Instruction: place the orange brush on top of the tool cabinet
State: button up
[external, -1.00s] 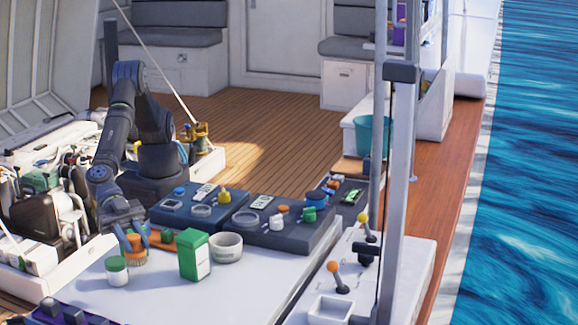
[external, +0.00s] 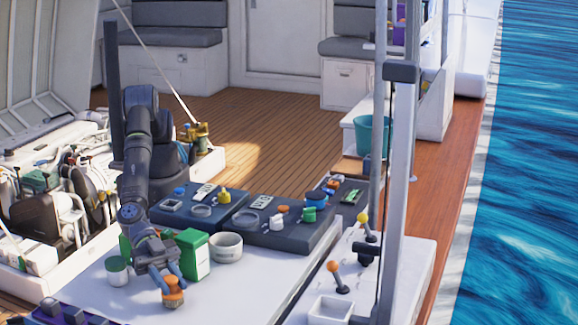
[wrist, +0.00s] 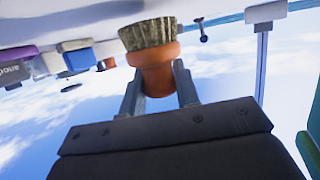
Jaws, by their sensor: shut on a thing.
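The orange brush (external: 173,293) is held at the front left of the white tabletop (external: 235,285). In the wrist view the brush (wrist: 152,62) shows its orange body and grey-brown bristles. My gripper (external: 168,279) is shut on the brush, with one finger on each side of the orange body. I cannot tell for sure which thing is the tool cabinet. Low dark grey units (external: 242,216) with small items on top stand behind the brush, to the right.
A green box (external: 194,262) and a grey bowl (external: 226,247) stand behind and right of my gripper. A white jar with a green lid (external: 117,271) stands to its left. A dark purple rack (external: 72,318) lies at the lower left. The front tabletop is clear.

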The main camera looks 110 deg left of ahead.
aim_at(168, 276)
jog(key=shift+f, duration=0.1)
jog(key=shift+f, duration=0.55)
jog(key=o, duration=0.9)
jog(key=shift+a, duration=0.1)
jog(key=shift+o, duration=1)
jog(key=shift+f, duration=0.2)
jog(key=shift+r, duration=0.2)
jog(key=s+r, duration=0.1)
jog(key=s+a+r, duration=0.2)
jog(key=s, duration=0.1)
jog(key=shift+s+a+r, duration=0.1)
jog(key=shift+a+r, duration=0.15)
jog(key=shift+r, duration=0.05)
notch_tip(168, 276, up, 6)
jog(key=shift+r, duration=0.2)
